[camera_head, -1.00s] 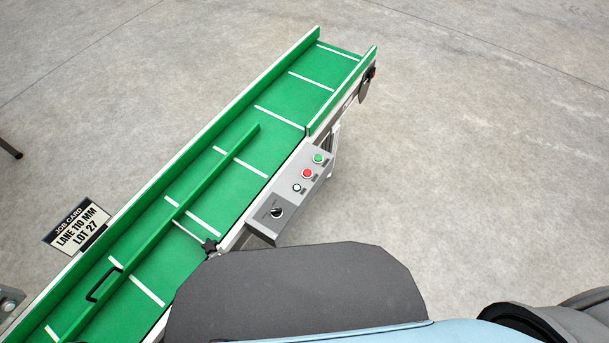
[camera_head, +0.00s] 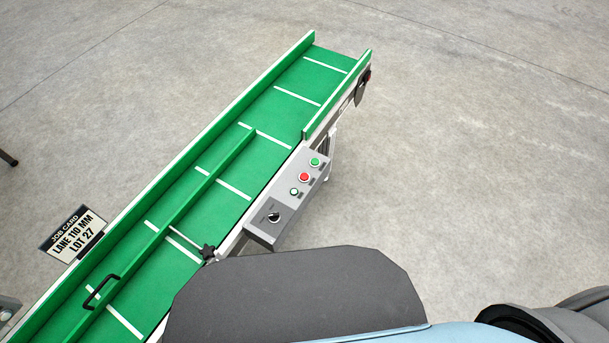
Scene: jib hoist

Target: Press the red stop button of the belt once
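The red stop button (camera_head: 304,177) sits on a grey control box (camera_head: 281,204) fixed to the right side of the green belt (camera_head: 222,190). On the same box are a green button (camera_head: 314,162) above it, a small button with a pale ring (camera_head: 294,191) below it, and a black rotary knob (camera_head: 274,217) near the lower end. Nothing covers the red button. Neither of my grippers is in view.
A green guide rail (camera_head: 190,203) with a black handle (camera_head: 102,291) runs along the belt. A black star knob (camera_head: 208,251) is at the belt's near edge. A job card (camera_head: 73,233) reads "LANE 110 MM LOT 27". The concrete floor right of the box is clear.

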